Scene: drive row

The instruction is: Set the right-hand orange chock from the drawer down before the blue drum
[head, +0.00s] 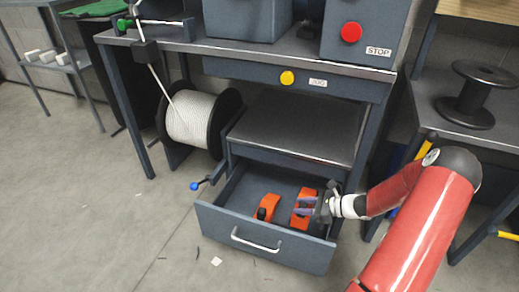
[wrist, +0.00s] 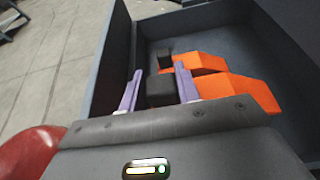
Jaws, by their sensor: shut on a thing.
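The open grey drawer (head: 214,217) holds two orange chocks. The left-hand chock (head: 263,201) lies free; it also shows farther off in the wrist view (wrist: 205,63). My gripper (head: 308,206) reaches into the drawer from the right and is shut on the right-hand chock (head: 299,222). In the wrist view the fingers of my gripper (wrist: 160,84) are on either side of that chock's black block (wrist: 161,90), with its orange body (wrist: 245,90) to the right. Whether it is clear of the drawer floor, I cannot tell. No blue drum is clearly visible.
A drum of white cable (head: 190,118) stands under the bench (head: 250,52), left of the drawer. A blue-knobbed crank (head: 196,186) sticks out beside it. A black empty spool (head: 475,95) stands on the right table. The floor (head: 110,235) at left front is mostly open.

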